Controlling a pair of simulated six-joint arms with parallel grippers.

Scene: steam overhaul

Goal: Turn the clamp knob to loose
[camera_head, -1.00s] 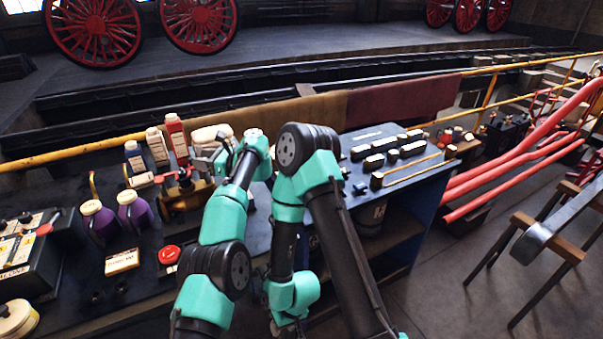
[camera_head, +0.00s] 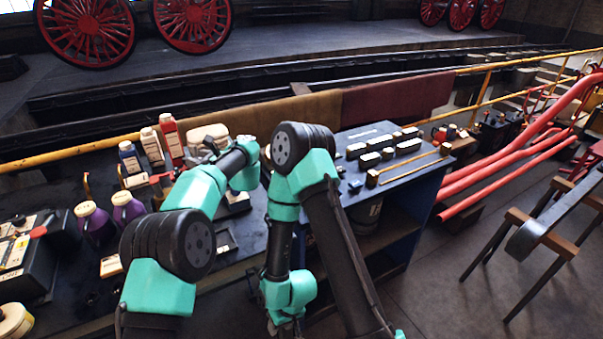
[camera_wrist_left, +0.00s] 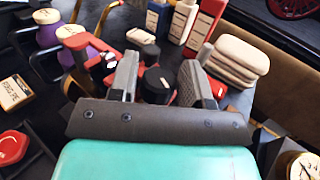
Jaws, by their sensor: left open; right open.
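In the left wrist view my left gripper (camera_wrist_left: 162,85) is open, its two grey fingers on either side of a black round knob (camera_wrist_left: 157,82). This looks like the clamp knob; I cannot tell whether the fingers touch it. A second black round cap (camera_wrist_left: 150,53) shows just beyond. A red part (camera_wrist_left: 77,42) with a brass-coloured bar lies to the left of the fingers. In the head view my left gripper (camera_head: 207,150) is over the bench behind its own wrist, and the knob cannot be made out there. My right arm is folded downward at the bench front; its fingers cannot be seen.
Bottles (camera_head: 151,146) and a pale folded stack (camera_wrist_left: 238,60) stand close behind the left gripper. Purple jugs (camera_head: 93,222) stand to its left. A yellow rail (camera_head: 70,152) runs behind the bench. A blue-sided cabinet (camera_head: 425,195) with blocks on top stands to the right.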

